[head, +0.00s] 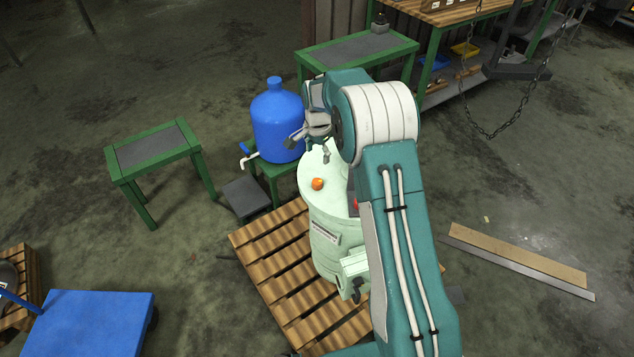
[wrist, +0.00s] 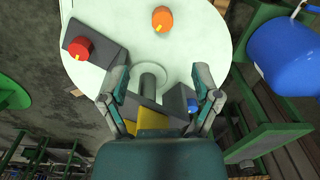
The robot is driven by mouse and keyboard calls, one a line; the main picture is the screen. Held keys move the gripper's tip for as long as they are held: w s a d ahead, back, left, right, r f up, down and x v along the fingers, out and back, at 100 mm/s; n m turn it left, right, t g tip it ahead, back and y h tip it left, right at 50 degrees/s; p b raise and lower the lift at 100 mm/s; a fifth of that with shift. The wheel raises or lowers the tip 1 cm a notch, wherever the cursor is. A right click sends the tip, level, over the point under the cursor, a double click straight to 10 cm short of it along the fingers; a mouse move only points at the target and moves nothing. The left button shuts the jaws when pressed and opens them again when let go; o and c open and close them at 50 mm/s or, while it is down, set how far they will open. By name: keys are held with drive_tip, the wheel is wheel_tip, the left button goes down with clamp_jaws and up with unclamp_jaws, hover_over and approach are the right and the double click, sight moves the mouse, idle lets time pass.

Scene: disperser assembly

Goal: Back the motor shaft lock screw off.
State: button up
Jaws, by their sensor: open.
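My gripper (head: 311,146) is open above the pale green drum (head: 325,235), near the far side of its lid. In the wrist view my gripper (wrist: 162,92) has its two fingers spread wide over the lid (wrist: 195,40), with nothing held between them. A grey cylindrical part (wrist: 150,80) shows between the fingers. A yellow part (wrist: 152,120) lies below it, partly hidden by my gripper body. A dark grey block with a small blue part (wrist: 192,105) sits by the right finger. I cannot tell which part is the motor shaft lock screw.
An orange knob (wrist: 162,19) and a red knob (wrist: 77,47) on a dark box stand on the lid. The drum is on a wooden pallet (head: 280,275). A blue jug (head: 276,125) stands close behind.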

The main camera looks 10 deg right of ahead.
sight(317, 181)
drive_tip(key=f, duration=0.2)
drive_tip(key=shift+w+a+f+m, duration=0.1)
drive_tip(key=shift+w+f+m, duration=0.2)
drive_tip(key=shift+w+f, duration=0.1)
wheel_tip(317, 181, down, 10)
drive_tip(key=shift+f, duration=0.25)
clamp_jaws()
